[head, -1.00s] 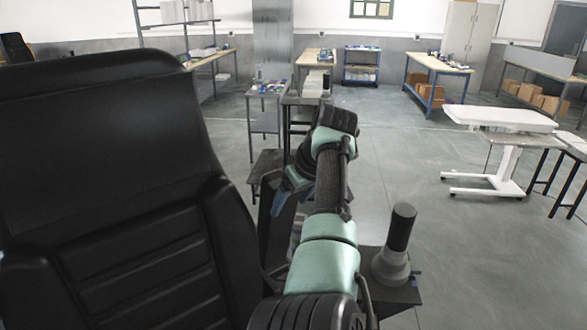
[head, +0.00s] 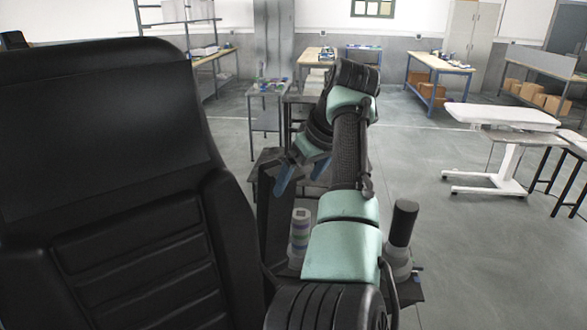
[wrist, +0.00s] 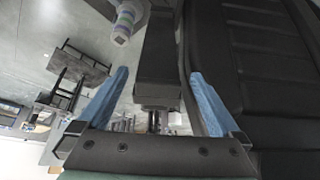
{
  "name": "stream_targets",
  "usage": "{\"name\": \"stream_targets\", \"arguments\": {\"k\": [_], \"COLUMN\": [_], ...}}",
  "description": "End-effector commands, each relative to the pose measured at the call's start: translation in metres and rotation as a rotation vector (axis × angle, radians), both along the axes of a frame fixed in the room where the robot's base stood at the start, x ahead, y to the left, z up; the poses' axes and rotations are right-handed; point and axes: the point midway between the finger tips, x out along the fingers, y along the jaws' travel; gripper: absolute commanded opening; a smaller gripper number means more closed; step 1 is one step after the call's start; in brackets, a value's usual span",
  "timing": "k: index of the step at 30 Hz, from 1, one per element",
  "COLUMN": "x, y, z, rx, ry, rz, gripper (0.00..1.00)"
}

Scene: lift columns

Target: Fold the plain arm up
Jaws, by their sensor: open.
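A plain dark bar, which looks like the plain arm (head: 271,222), stands beside the black seat (head: 110,120). In the wrist view a plain dark bar (wrist: 158,45) runs down the middle, with the black seat (wrist: 270,60) on its right. My gripper (head: 302,176) has its blue fingers spread and hangs just above and right of the bar in the head view. In the wrist view my open gripper (wrist: 160,73) has one finger on each side of the bar. I see no contact, and the depth between them is unclear. My own arm hides part of the area.
A pale column with coloured bands (head: 300,232) stands right of the bar; it also shows in the wrist view (wrist: 123,22). A black-topped post (head: 402,222) stands right of my arm. A white table (head: 500,116) is farther right. Open floor lies between.

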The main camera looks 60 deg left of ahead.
Motion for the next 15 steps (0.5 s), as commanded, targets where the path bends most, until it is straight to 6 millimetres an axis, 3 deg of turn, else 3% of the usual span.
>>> {"name": "stream_targets", "arguments": {"k": [8, 15], "x": [0.002, 0.002], "y": [-0.025, -0.032], "z": [0.048, 0.063], "rx": [0.004, 0.002], "ry": [-0.001, 0.001], "rz": [-0.001, 0.000], "gripper": [1.00, 1.00]}}
